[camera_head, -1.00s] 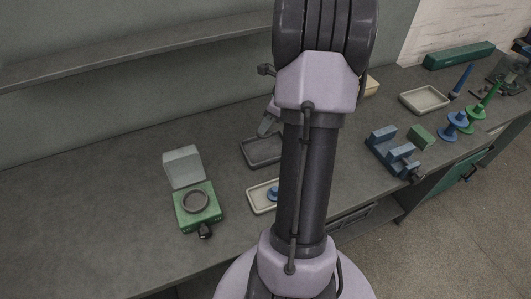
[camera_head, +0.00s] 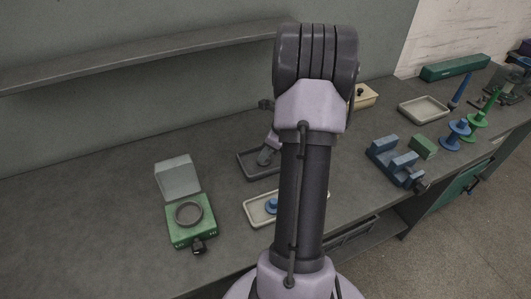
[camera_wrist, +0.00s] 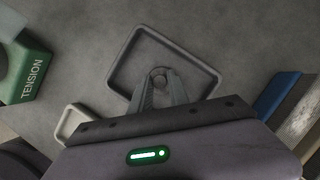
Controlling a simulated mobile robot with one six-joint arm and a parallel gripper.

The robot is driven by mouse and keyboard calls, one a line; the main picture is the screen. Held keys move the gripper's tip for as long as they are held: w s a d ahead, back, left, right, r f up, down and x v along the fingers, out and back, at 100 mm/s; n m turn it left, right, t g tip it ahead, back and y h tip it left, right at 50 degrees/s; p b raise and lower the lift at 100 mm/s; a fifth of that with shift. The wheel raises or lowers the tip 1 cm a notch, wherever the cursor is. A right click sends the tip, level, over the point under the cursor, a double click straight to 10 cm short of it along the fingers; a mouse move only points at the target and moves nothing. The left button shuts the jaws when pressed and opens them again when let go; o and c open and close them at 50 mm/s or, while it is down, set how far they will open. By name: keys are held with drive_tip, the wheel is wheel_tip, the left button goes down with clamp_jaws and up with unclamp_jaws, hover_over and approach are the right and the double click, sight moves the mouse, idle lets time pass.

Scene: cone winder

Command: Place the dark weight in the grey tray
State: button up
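The grey tray (camera_head: 246,170) is a shallow dark rectangle on the bench, left of my arm; part of it is hidden behind the arm in the head view. It fills the upper middle of the wrist view, where its rim (camera_wrist: 122,62) shows clearly. My gripper (camera_head: 265,159) points down over the tray. In the wrist view my gripper (camera_wrist: 158,76) has its fingertips close together on a small round grey piece, the dark weight (camera_wrist: 159,80). The weight is inside the tray's outline, near its front side. Whether it touches the tray floor is unclear.
A pale tray (camera_head: 258,219) with a blue spool lies in front. A green tension device (camera_head: 191,232) with a raised clear lid stands left. A blue cradle (camera_head: 395,163), green block (camera_head: 423,147) and another pale tray (camera_head: 424,110) are right. Bare bench lies far left.

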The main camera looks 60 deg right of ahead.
drive_tip(key=shift+o, duration=1.3)
